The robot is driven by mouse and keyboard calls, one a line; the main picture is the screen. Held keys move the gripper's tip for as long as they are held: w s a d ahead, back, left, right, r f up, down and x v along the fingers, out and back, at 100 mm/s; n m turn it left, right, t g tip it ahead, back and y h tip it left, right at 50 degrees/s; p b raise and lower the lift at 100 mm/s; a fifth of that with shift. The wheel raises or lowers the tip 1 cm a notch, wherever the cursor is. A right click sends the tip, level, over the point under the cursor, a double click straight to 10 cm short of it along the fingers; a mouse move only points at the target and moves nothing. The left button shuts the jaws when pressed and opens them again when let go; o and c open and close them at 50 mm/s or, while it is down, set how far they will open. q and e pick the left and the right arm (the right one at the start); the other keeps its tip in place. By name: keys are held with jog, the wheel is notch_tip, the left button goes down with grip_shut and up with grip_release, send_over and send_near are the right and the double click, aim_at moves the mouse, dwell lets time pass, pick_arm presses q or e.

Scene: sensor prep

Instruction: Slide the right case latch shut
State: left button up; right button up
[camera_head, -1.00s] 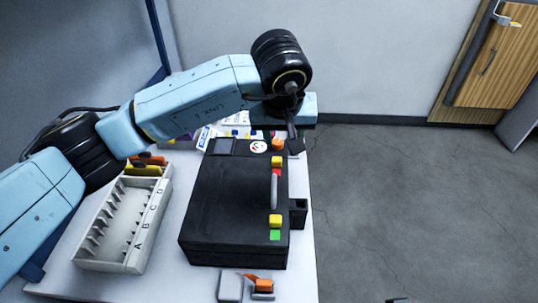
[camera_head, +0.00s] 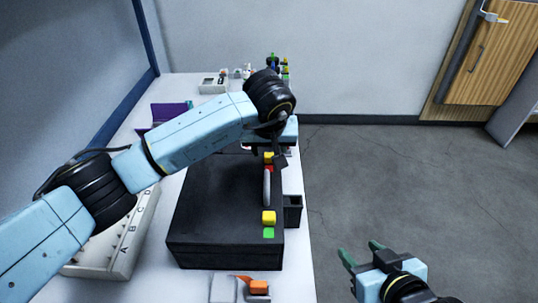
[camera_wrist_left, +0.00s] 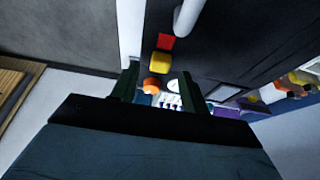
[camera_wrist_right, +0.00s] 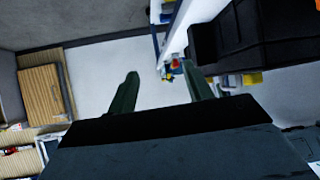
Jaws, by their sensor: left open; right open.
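The black case (camera_head: 215,205) stands closed on the table, its handle (camera_head: 266,187) and two yellow latches along its right side. The far latch (camera_head: 269,157), with a red patch beside it, is on the right when facing that side. The near latch (camera_head: 268,217) has a green patch beside it. My left gripper (camera_head: 281,161) is open at the far latch. In the left wrist view the yellow far latch (camera_wrist_left: 160,62) shows just beyond and between the fingertips (camera_wrist_left: 158,72); contact cannot be told. My right gripper (camera_head: 361,252) is open and empty over the floor, right of the table.
A grey lettered rack (camera_head: 122,250) stands left of the case, partly behind my left arm. A black holder (camera_head: 293,211) sits against the case's right side. An orange-topped item (camera_head: 258,287) lies in front. Small items (camera_head: 240,75) stand at the table's back. The floor at right is clear.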

pick_arm(q)
jog(key=shift+x, duration=1.05)
pick_arm(e)
jog(key=shift+w+a+r+t+y, duration=0.15)
jog(key=shift+w+a+r+t, duration=0.1)
jog(key=shift+w+r+t, duration=0.35)
jog(key=shift+w+a+r+t+y, duration=0.15)
jog(key=shift+w+a+r+t, duration=0.2)
jog(key=shift+r, duration=0.35)
pick_arm(q)
jog(key=shift+c, duration=0.4)
pick_arm(e)
jog(key=shift+s+d, duration=0.1)
pick_arm(q)
grip_shut()
